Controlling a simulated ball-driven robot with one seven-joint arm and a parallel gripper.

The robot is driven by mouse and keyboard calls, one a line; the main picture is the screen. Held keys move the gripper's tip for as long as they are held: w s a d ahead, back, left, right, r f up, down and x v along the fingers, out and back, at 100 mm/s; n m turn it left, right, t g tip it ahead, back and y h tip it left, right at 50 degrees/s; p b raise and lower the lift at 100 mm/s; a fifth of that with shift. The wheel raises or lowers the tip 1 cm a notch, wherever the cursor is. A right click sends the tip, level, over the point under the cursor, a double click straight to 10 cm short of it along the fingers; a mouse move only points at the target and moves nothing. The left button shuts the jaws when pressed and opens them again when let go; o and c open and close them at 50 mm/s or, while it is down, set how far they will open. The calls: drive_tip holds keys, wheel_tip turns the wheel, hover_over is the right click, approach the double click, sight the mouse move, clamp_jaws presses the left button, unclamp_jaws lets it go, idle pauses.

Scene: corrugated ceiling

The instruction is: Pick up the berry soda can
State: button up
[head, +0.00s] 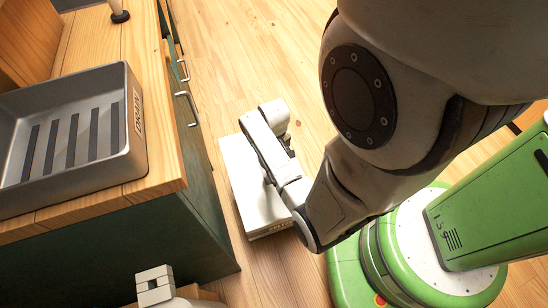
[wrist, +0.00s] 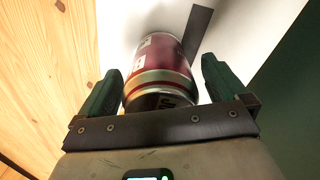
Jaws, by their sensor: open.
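The berry soda can (wrist: 162,60), dark red with pale markings and a metallic band, is in the wrist view between the fingers of my gripper (wrist: 160,72). The green fingers are open, one on each side, with a visible gap at least on the right. A dark part with pale letters shows below the band, partly hidden by the gripper's front bar. I cannot tell whether the can is upright or tilted. In the head view my wrist (head: 272,122) is over a white box (head: 240,190), and the can is not visible there.
A wooden counter (head: 165,165) with green cabinets stands at left, holding a grey slotted tray (head: 135,130). Drawer handles (head: 186,97) stick out towards the box. Wooden floor (head: 225,60) is clear beyond the box. A small pale block-like object (head: 154,283) is at the bottom.

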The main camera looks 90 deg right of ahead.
drive_tip(key=shift+r, duration=0.1)
drive_tip(key=c, duration=1.4)
